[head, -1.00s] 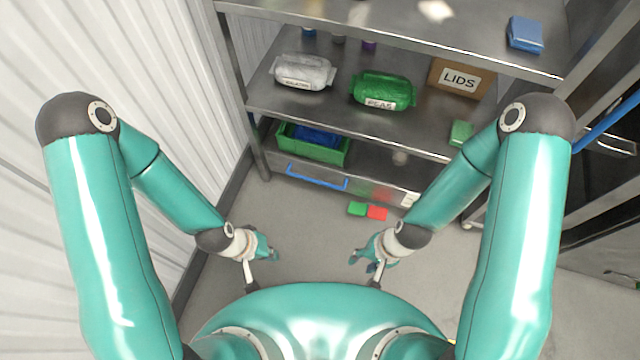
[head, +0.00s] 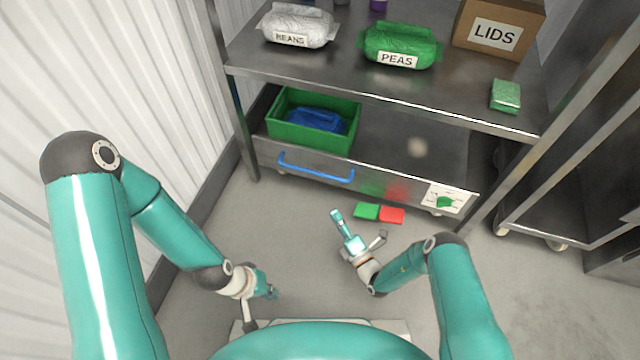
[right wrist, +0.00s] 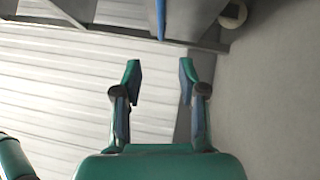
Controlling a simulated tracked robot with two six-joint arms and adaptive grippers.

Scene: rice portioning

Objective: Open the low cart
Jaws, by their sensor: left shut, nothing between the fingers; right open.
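The low cart (head: 385,182) stands under the steel shelf, with a grey front panel and a blue bar handle (head: 315,167) on its left part. A blue bar, apparently this handle, shows end-on at the top of the right wrist view (right wrist: 161,18). My right gripper (head: 338,216) is open and empty, in front of the cart and short of the handle; its two fingers stand apart in the right wrist view (right wrist: 160,75). My left gripper (head: 272,291) is shut and empty, lower left, well away from the cart.
A green crate (head: 285,133) with a blue packet (head: 318,121) sits on the cart's left. Green (head: 367,211) and red (head: 392,215) floor patches lie before the cart. Shelf legs stand either side; a ribbed wall is left. Floor before the cart is otherwise clear.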

